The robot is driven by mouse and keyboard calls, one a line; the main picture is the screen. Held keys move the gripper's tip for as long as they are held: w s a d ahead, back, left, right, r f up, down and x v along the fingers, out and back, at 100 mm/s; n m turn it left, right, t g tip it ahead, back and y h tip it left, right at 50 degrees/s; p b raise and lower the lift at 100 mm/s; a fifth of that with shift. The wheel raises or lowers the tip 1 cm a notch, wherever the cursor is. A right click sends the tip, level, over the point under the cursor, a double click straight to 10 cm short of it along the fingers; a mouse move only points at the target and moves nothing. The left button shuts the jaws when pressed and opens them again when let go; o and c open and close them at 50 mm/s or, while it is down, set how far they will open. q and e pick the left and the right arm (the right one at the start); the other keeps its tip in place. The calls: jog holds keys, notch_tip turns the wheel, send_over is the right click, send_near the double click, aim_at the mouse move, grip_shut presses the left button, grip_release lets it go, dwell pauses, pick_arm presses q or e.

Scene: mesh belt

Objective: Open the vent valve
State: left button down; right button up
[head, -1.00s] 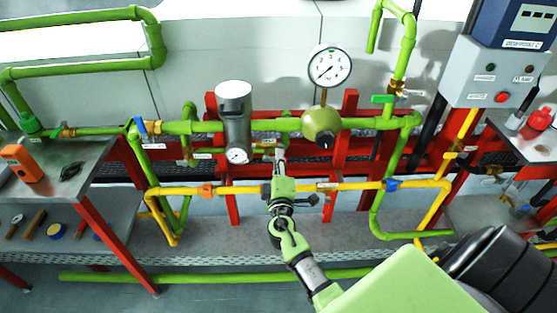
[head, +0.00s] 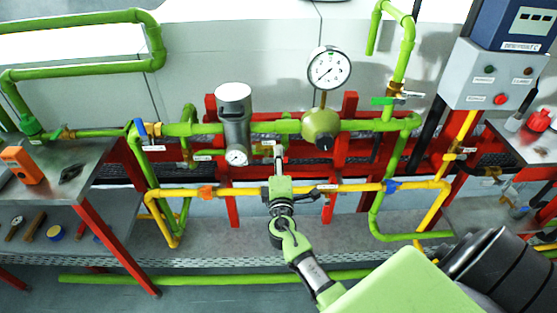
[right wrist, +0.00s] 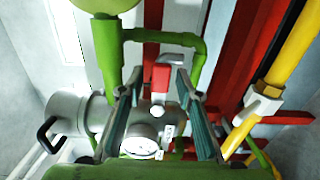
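A small valve with a red handle (right wrist: 160,77) shows in the right wrist view, ahead of my right gripper and between the lines of its two fingers. I take it to be the vent valve, though no label is readable. My right gripper (right wrist: 158,88) is open, with a finger on each side of the view and a gap around the red handle; I cannot tell how far ahead the handle is. In the head view my right gripper (head: 279,163) is in front of the green pipe, between the grey filter and the gauge, and mostly hides the valve. My left gripper is not in view.
The grey cylindrical filter (head: 234,112) stands left of my right gripper. A round pressure gauge (head: 329,68) and green regulator (head: 320,126) are to the right. A yellow pipe (head: 347,188) runs low across the red frame. A grey control box (head: 497,75) is at right.

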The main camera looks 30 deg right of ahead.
jog(key=v, duration=1.2)
jog(key=shift+f, duration=0.1)
jog(key=s+a+f+m+g+y, duration=0.1)
jog(key=s+a+f+g+y, duration=0.15)
jog(key=f, duration=0.75)
jog(key=s+a+f+g+y, duration=0.15)
jog(key=s+f, duration=0.25)
jog(key=f, duration=0.7)
jog(key=s+a+f+m+g+y, duration=0.1)
jog(key=s+a+f+g+y, duration=0.2)
jog(key=f, duration=0.7)
jog(key=s+f+m+g, duration=0.2)
jog(key=s+f, duration=0.4)
jog(key=s, duration=0.5)
jog(key=s+a+f+m+g+y, duration=0.1)
jog(key=s+f+m+g, duration=0.2)
jog(key=s+f, duration=0.4)
jog(key=s+f+m+g+y, duration=0.1)
jog(key=s+f, duration=0.6)
jog(key=s, duration=0.8)
jog(key=shift+a+m+g, duration=0.2)
jog(key=shift+m+g, duration=0.5)
jog(key=shift+m, duration=0.1)
